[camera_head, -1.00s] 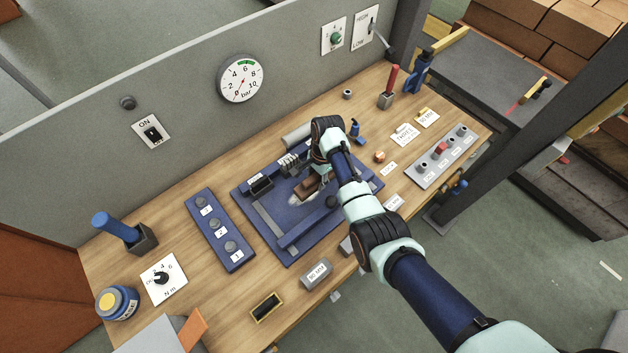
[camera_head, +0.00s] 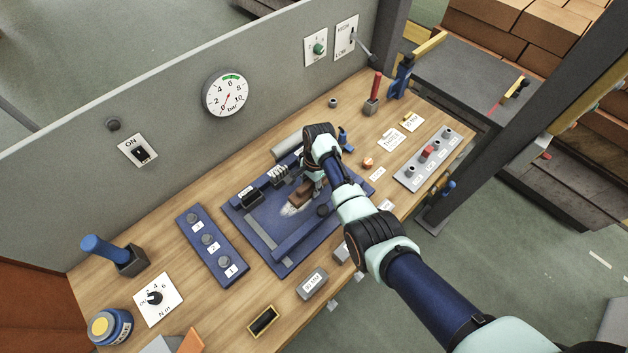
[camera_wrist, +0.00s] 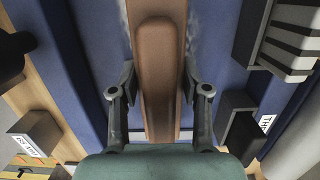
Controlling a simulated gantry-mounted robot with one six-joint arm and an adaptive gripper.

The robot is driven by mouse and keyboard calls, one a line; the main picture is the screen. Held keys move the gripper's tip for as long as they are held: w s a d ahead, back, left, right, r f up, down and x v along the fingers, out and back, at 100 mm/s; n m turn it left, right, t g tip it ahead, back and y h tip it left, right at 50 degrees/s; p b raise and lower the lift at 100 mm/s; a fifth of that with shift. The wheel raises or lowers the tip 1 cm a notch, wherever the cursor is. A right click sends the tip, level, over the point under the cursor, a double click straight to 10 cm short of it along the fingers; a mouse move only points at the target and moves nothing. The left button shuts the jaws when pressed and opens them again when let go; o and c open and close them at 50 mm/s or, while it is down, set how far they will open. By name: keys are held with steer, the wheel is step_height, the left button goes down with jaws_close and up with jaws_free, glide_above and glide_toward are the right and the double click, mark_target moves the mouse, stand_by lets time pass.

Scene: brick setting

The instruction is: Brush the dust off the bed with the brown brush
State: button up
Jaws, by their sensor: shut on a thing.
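The blue bed (camera_head: 258,218) is a flat plate with raised rails on the wooden bench. The brown brush (camera_head: 300,194) is over the middle of the bed. Pale whitish dust (camera_head: 291,209) shows on the bed beside the brush's front end. My gripper (camera_head: 312,184) is shut on the brush, partly hidden by my wrist. In the wrist view, my gripper's fingers (camera_wrist: 158,85) sit on both sides of the brown brush (camera_wrist: 157,45), with faint pale smears beside it at the top. The bristles are hidden, so I cannot tell whether they touch the bed.
A dark block (camera_head: 250,197) and a grey cylinder (camera_head: 290,147) are at the bed's back side. A numbered blue knob panel (camera_head: 212,245) is left of it. A grey labelled block (camera_head: 312,283) is in front. Bare wood (camera_head: 185,195) lies behind the panel.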

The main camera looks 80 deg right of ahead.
mark_target(296, 198)
steer(key=shift+w+a, duration=0.55)
steer(key=shift+a, duration=0.1)
steer(key=shift+w+a+r+p, duration=0.1)
steer(key=shift+w+a+p, duration=0.85)
steer(key=shift+a+p, duration=0.35)
steer(key=shift+w+a, duration=0.1)
steer(key=shift+w, duration=0.1)
steer(key=shift+w+a+p, duration=0.4)
steer(key=shift+a+p, duration=0.05)
steer(key=shift+p, duration=0.05)
steer(key=shift+w+a+f+p, duration=0.2)
steer(key=shift+w+a+p, duration=0.2)
steer(key=shift+w+a, duration=0.4)
steer(key=shift+w+a+r+p, duration=0.2)
steer(key=shift+w+a+p, duration=0.65)
steer(key=shift+a, duration=0.4)
steer(key=shift+w+a, duration=0.15)
steer(key=shift+w, duration=0.05)
steer(key=shift+w+d+f+b, duration=0.2)
steer(key=shift+f+b, duration=0.15)
steer(key=shift+b, duration=0.3)
steer(key=shift+w+d+r, duration=0.1)
steer(key=shift+d+r, duration=0.05)
steer(key=shift+s+d+r+b, duration=0.1)
steer(key=shift+s+d+b, duration=0.3)
steer(key=shift+s+d, duration=0.85)
steer(key=shift+s+d+r+b, duration=0.1)
steer(key=shift+s+d+b, duration=0.3)
steer(key=shift+s+d, duration=0.85)
